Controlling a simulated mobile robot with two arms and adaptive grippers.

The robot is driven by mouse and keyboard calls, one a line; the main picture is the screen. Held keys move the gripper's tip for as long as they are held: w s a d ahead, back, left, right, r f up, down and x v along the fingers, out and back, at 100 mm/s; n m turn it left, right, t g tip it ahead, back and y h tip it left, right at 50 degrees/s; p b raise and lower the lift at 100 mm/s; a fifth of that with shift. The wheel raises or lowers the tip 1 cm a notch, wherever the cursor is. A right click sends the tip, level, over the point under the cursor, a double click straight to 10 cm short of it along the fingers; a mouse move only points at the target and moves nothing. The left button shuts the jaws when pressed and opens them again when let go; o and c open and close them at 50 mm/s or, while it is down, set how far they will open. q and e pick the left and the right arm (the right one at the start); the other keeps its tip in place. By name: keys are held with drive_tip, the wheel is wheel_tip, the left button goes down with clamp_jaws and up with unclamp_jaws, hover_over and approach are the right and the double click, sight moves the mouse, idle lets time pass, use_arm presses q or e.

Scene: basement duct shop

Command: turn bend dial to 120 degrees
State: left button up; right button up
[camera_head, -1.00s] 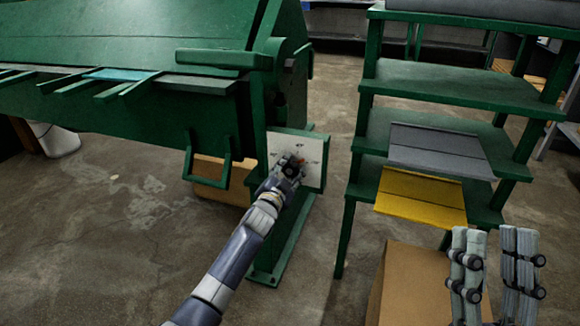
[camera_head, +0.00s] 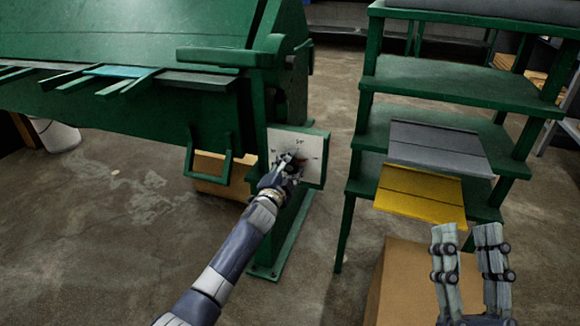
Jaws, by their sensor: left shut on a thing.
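The bend dial (camera_head: 296,164) sits on a white marked plate (camera_head: 311,146) on the end of the green bending machine (camera_head: 215,120). My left gripper (camera_head: 288,164) is shut on the dial and hides most of it. A small red mark shows just right of the fingers. The plate's markings are too small to read surely, so I cannot tell the dial's angle. My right gripper (camera_head: 466,245) is open and empty at the lower right, away from the machine, in front of the shelf rack.
A green shelf rack (camera_head: 450,85) stands right of the machine, with grey (camera_head: 435,145) and yellow (camera_head: 420,195) metal sheets jutting out. A cardboard box (camera_head: 405,280) stands below. Bare concrete floor lies to the left. A white bucket (camera_head: 56,135) is at far left.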

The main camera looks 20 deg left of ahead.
use_arm(q)
drive_tip(key=o, duration=1.1)
drive_tip(key=shift+c, duration=0.2)
drive_tip(key=s, duration=1.2)
drive_tip(key=shift+a, duration=0.25)
